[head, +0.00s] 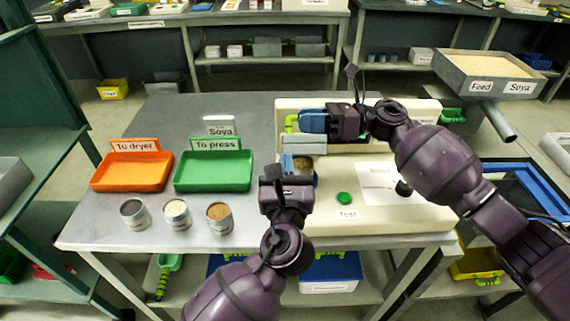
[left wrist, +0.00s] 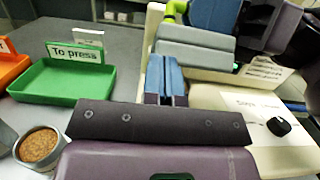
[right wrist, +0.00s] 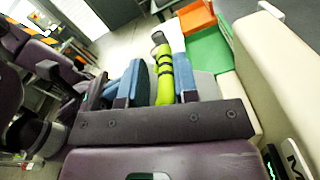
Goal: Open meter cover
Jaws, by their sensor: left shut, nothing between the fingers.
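The meter (head: 430,216) is a cream device on the grey table, with a green Test button (head: 344,198). A green cover handle (head: 290,121) is at its back left. It also shows in the right wrist view (right wrist: 164,75). My right gripper (head: 306,121) is at the handle, its blue fingers apart with the handle appearing between them; contact is unclear. The cover looks down, partly hidden by my right gripper. My left gripper (head: 288,163) is lower, at the meter's front left, shut and empty. Its blue fingers are together in the left wrist view (left wrist: 166,72).
Orange (head: 130,186) and green (head: 212,186) trays stand left of the meter. Several small sample cups (head: 177,214) stand in front of them. A grey Feed Soya bin (head: 451,68) is at the back right.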

